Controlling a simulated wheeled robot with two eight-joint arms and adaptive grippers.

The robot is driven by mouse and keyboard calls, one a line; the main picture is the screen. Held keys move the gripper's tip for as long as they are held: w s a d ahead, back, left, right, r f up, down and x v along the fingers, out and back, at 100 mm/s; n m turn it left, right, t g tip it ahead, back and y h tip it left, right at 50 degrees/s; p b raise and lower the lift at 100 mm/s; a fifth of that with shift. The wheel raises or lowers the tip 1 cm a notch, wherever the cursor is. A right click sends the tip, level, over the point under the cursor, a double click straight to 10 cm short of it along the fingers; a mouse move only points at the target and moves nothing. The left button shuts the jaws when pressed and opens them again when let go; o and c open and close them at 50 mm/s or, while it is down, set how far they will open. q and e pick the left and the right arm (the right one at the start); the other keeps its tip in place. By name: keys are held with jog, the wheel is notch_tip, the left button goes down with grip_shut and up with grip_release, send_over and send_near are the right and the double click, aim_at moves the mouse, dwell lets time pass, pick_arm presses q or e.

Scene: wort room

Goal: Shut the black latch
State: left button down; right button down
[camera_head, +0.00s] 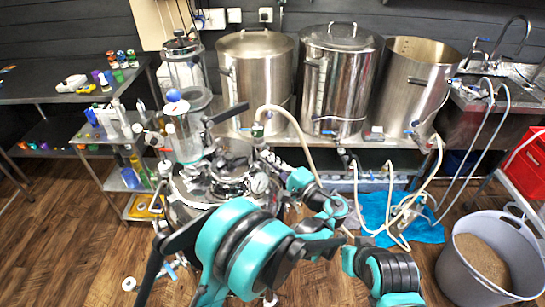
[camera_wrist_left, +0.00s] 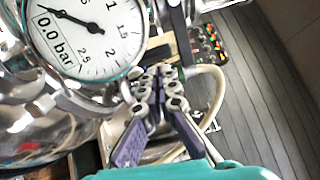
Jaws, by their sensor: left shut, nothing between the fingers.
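A black lever-like part (camera_head: 228,115), which looks like the black latch, sticks out to the upper right beside the glass column on the steel vessel (camera_head: 205,190). I cannot tell whether it is fully open or partly closed. My left gripper (camera_head: 268,157) is small in the head view, just above the pressure gauge (camera_head: 260,183) and below and right of the black part. In the left wrist view, my left gripper (camera_wrist_left: 160,76) has its fingertips together and empty, right of the gauge (camera_wrist_left: 80,35). A dark upright part (camera_wrist_left: 176,18) stands beyond the fingertips. My right gripper is not in view.
Steel pots (camera_head: 340,80) stand on a bench behind the vessel. A pale hose (camera_head: 295,125) runs close to my left gripper. A grey bucket of grain (camera_head: 485,260) stands at the right. A side table (camera_head: 70,92) with small items is at the left.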

pick_arm(q)
jog(key=shift+a+r+n+g+h+p, duration=0.3)
jog(key=shift+a+n+g+h+p, duration=0.1)
jog(key=shift+a+n+p, duration=0.25)
jog(key=shift+d, duration=0.1)
jog(key=shift+d, duration=0.15)
